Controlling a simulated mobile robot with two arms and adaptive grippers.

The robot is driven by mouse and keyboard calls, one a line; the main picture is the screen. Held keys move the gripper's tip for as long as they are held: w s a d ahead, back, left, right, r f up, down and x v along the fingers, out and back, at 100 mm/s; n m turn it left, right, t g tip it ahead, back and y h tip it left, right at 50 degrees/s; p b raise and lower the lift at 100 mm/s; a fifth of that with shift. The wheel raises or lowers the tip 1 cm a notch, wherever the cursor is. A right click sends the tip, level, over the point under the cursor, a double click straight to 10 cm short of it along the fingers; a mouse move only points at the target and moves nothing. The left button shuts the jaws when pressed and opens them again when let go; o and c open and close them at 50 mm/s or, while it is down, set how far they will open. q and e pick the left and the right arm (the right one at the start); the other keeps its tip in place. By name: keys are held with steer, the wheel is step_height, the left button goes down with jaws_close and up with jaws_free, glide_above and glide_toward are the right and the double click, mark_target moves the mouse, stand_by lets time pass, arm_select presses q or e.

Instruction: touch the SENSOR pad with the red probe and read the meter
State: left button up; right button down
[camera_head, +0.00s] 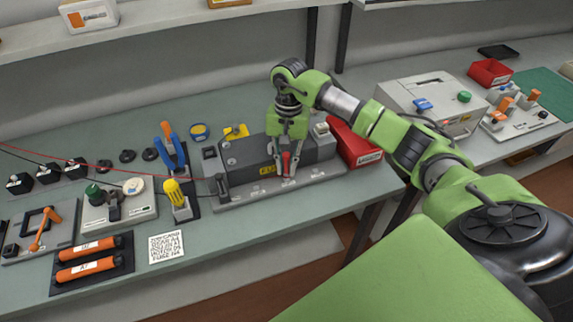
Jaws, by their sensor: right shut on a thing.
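My right gripper (288,150) points down in front of the dark grey unit (246,156), its fingers shut on the red probe (286,166). The probe is upright, with its tip close to the pale front strip (256,191) of the unit. I cannot tell whether the tip touches a pad. Small white marks lie along this strip, but their words are too small to read, so I cannot tell which is SENSOR. A thin red lead runs in from the left toward the probe. I cannot make out a meter or a reading. My left gripper is out of view.
A red bin (352,143) stands close to the right of the grey unit. A yellow-handled screwdriver (174,192) and blue pliers (170,148) stand left of it. Orange rollers (87,250) lie at the front left. A white machine (423,101) stands farther right.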

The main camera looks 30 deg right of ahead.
mark_target(286, 156)
steer(key=shift+r+p, duration=1.6)
steer(key=shift+r, duration=1.9)
steer(key=shift+a+r, duration=0.15)
steer(key=shift+a, duration=0.25)
steer(key=s+a+r+n+b, duration=0.1)
steer(key=s+a+r+n, duration=0.1)
steer(key=s+a+n, duration=0.2)
steer(key=s+a+r+n+h+b, duration=0.1)
steer(key=s+a+r+n, duration=0.2)
steer(key=s+a, duration=0.5)
steer(key=s+n, duration=0.1)
steer(key=s, duration=0.1)
steer(key=shift+s+a+r+n+g, duration=0.15)
steer(key=shift+s+a+n+g, duration=0.15)
steer(key=shift+s+n, duration=0.1)
